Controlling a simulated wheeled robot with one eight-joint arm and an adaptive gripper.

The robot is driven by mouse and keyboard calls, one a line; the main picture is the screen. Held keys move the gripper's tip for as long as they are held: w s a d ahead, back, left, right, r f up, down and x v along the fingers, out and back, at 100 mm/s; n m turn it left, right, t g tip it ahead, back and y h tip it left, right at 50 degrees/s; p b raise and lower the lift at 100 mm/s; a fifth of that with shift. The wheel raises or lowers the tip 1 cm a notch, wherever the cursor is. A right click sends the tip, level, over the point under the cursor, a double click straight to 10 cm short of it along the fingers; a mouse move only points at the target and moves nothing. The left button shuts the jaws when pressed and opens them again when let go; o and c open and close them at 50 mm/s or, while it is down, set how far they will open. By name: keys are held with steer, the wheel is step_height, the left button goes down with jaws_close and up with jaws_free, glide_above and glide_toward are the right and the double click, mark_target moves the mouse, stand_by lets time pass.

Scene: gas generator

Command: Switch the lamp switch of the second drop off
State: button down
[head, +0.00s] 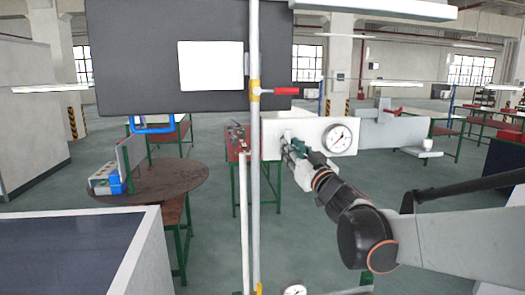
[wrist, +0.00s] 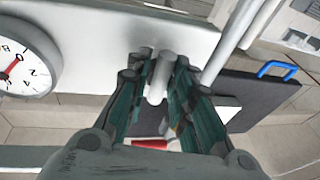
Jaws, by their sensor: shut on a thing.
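A white panel (head: 273,125) with a round gauge (head: 338,140) stands just right of a vertical pipe. My gripper (head: 291,142) reaches the panel's front face from the right, left of the gauge. In the wrist view, my gripper (wrist: 160,66) has its green and grey fingers closed around a short grey metal switch lever (wrist: 157,84) that sticks out from the panel (wrist: 100,35). The gauge (wrist: 22,68) is at the left there. The fingers partly hide the lever. I cannot tell which lamp drop this lever belongs to, or whether it is on or off.
The vertical pipe (head: 255,200) runs close to the panel's left edge, with a red-handled valve (head: 280,91) above. A large dark board (head: 130,60) with a blue handle (head: 152,126) is at upper left. A round brown table (head: 160,185) stands at left. Open floor lies below the panel.

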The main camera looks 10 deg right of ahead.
steer(key=c, duration=1.6)
jaws_free()
steer(key=shift+o, duration=0.7)
steer(key=shift+w+a, duration=0.15)
steer(key=shift+w, duration=0.05)
step_height(320, 180, up, 10)
